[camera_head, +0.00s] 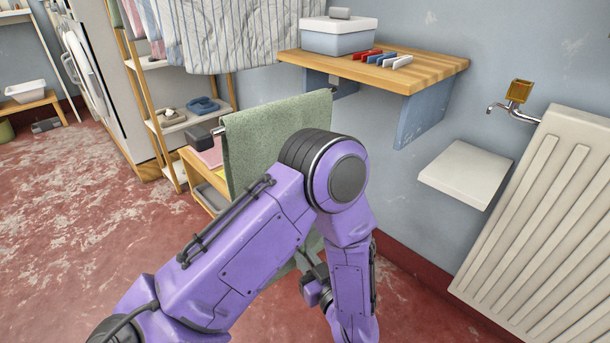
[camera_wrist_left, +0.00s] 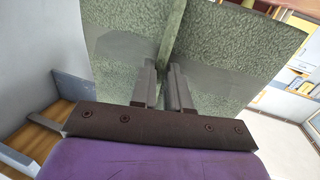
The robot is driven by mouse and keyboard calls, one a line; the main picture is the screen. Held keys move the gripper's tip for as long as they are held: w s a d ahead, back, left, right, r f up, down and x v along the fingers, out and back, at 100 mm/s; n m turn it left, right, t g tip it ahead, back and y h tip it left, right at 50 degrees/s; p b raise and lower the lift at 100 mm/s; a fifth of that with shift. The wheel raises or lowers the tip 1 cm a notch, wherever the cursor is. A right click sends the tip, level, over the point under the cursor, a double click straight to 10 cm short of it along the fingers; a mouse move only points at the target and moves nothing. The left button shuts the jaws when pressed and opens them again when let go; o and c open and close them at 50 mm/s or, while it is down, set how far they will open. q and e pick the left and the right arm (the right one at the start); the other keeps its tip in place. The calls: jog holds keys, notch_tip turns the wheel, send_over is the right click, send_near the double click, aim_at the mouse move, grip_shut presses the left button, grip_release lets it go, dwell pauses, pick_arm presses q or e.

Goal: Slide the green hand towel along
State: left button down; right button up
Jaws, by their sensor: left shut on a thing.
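The green hand towel (camera_head: 262,132) hangs over a rail near the wall, left of the wooden shelf in the head view. My purple left arm covers much of its lower right part. In the left wrist view the towel (camera_wrist_left: 215,45) fills the upper middle. My left gripper (camera_wrist_left: 164,72) is shut on a fold of the towel, with its two fingers on either side of the cloth. In the head view the left gripper is mostly hidden behind my arm. My right gripper is in neither view.
A wooden wall shelf (camera_head: 425,72) holds a lidded box (camera_head: 338,38) and several red, blue and white pegs. A white radiator (camera_head: 545,215), a tap (camera_head: 512,112) and a small white ledge (camera_head: 466,172) are at the right. A wooden rack stands at the left. Red floor is open at left.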

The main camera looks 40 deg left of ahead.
pick_arm(q)
jog(key=shift+s+f, duration=0.25)
jog(key=shift+f, duration=0.05)
jog(key=shift+s+d+f+p, duration=0.15)
jog(key=shift+s+p, duration=0.2)
jog(key=shift+s, duration=0.75)
jog(key=c, duration=1)
grip_release()
jog(key=shift+f, duration=0.15)
jog(key=shift+c, duration=0.2)
jog(key=shift+w, duration=0.1)
jog(key=shift+p+v, duration=0.9)
jog(key=shift+v, duration=1.95)
